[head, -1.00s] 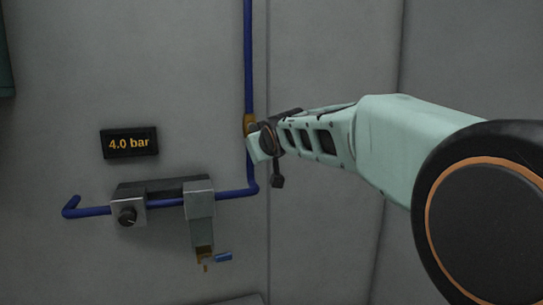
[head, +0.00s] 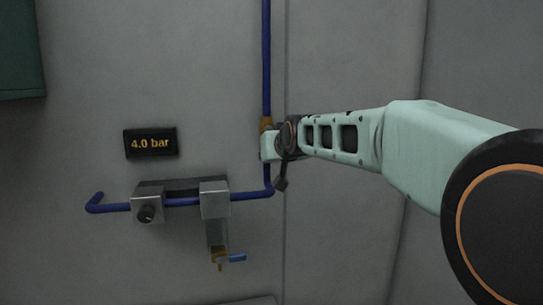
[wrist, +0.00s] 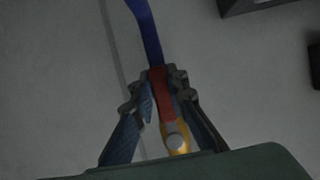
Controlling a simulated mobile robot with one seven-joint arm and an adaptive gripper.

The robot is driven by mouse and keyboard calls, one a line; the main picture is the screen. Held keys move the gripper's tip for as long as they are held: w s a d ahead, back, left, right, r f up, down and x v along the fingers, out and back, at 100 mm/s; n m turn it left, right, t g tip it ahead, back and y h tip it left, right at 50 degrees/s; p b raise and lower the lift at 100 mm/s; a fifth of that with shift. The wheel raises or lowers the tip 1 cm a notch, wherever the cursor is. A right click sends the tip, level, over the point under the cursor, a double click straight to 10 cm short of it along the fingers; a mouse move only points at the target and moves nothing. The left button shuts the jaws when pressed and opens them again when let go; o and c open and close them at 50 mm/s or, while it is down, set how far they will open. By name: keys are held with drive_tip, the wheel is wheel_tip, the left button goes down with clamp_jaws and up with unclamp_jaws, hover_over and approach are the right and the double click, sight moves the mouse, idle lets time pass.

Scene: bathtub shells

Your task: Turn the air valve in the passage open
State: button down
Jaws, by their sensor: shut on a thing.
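The air valve has a yellow brass body (wrist: 175,138) on a vertical blue pipe (wrist: 148,30) and a red lever (wrist: 161,95). In the wrist view my gripper (wrist: 158,90) has its fingers on both sides of the red lever, shut on it. The lever looks roughly in line with the blue pipe there. In the head view the brass body (head: 266,124) shows just above and behind my gripper (head: 267,147), which hides the lever. The blue pipe (head: 266,60) runs up the wall above it.
A dark display (head: 151,143) on the wall reads 4.0 bar. Below it a horizontal blue pipe carries a grey block with a black knob (head: 146,212) and a hanging unit with a small blue-handled tap (head: 237,257). A green box (head: 20,50) is at upper left.

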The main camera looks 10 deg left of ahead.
sight(267, 119)
drive_tip(key=shift+r, duration=0.1)
drive_tip(key=c, duration=1.9)
unclamp_jaws()
wheel_tip(267, 119, up, 10)
drive_tip(key=shift+f, duration=0.1)
drive_tip(key=shift+a, duration=0.15)
